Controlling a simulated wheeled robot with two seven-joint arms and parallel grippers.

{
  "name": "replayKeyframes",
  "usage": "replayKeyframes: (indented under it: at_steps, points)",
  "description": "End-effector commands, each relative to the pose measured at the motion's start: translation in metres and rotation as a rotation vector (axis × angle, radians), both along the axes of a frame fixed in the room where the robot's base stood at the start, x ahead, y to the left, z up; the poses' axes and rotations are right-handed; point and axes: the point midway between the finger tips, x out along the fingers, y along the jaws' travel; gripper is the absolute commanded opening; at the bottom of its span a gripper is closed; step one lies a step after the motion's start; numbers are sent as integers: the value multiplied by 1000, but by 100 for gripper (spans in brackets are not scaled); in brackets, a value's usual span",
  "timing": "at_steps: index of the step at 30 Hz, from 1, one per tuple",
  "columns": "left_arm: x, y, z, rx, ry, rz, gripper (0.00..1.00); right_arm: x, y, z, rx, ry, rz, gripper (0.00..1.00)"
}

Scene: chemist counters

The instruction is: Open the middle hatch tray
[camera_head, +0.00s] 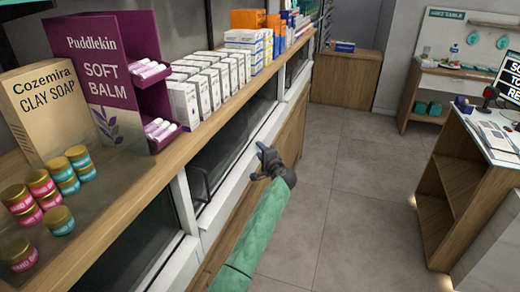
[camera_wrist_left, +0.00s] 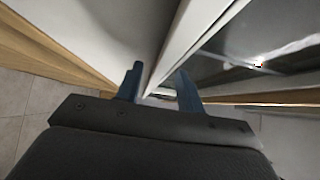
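The middle hatch tray (camera_head: 213,213) is a white-fronted bin under the wooden counter shelf, with a dark glass opening (camera_head: 232,135) above it. It appears closed, though its exact position is hard to judge. My left gripper (camera_head: 262,158) is beside its white upper edge, on the aisle side. In the left wrist view the two blue fingers (camera_wrist_left: 160,75) are apart, with a white edge (camera_wrist_left: 170,50) showing between and beyond them. I cannot tell whether they touch it. A glass pane (camera_wrist_left: 255,60) lies to the right there. My right gripper is not in view.
The shelf above holds small jars (camera_head: 60,220), a clay soap box (camera_head: 42,110), a purple balm stand (camera_head: 115,90) and several white cartons (camera_head: 200,90). The grey floor aisle (camera_head: 345,200) is clear. A wooden counter (camera_head: 455,180) stands on the right.

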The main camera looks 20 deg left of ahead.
Motion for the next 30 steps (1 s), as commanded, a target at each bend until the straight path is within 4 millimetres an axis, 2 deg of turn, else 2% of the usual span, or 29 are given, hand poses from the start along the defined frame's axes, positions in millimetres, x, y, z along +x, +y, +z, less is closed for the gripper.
replayKeyframes:
  at_steps: [11, 17, 30]
  points:
    - [3, 3, -1, 1, 1, 0, 38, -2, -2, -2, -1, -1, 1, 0]
    - [3, 3, -1, 0, 0, 0, 0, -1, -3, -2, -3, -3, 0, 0]
    - [3, 1, -3, -1, 0, 0, 0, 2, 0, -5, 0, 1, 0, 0]
